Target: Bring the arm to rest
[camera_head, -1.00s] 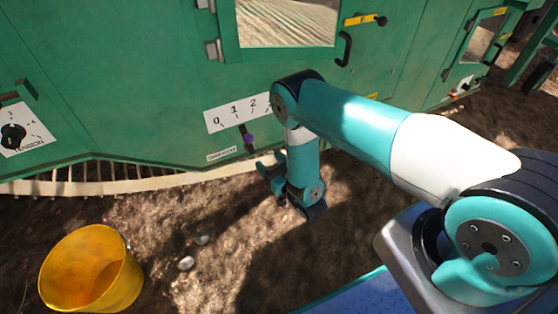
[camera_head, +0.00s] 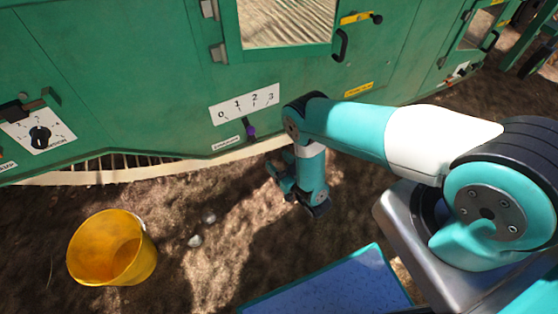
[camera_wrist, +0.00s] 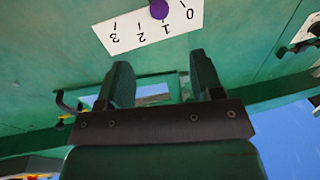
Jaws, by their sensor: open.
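My teal and white arm is bent at the right in the head view, its forearm pointing down. My gripper (camera_head: 277,176) hangs in front of the green machine (camera_head: 130,80), just above the ground as pictured. In the wrist view its two dark fingers (camera_wrist: 160,62) are apart with nothing between them. A lever with a purple knob (camera_head: 250,131) sits under a white scale plate (camera_head: 245,103) marked 0 to 3. The wrist view shows the knob (camera_wrist: 159,9) upside down near the 0 and 1, apart from the fingers.
A yellow bucket (camera_head: 112,248) stands on the soil at lower left, near a few pale lumps. A dial plate (camera_head: 38,135) is on the machine at left. A blue-topped surface (camera_head: 330,287) lies at bottom centre. Soil between bucket and arm is open.

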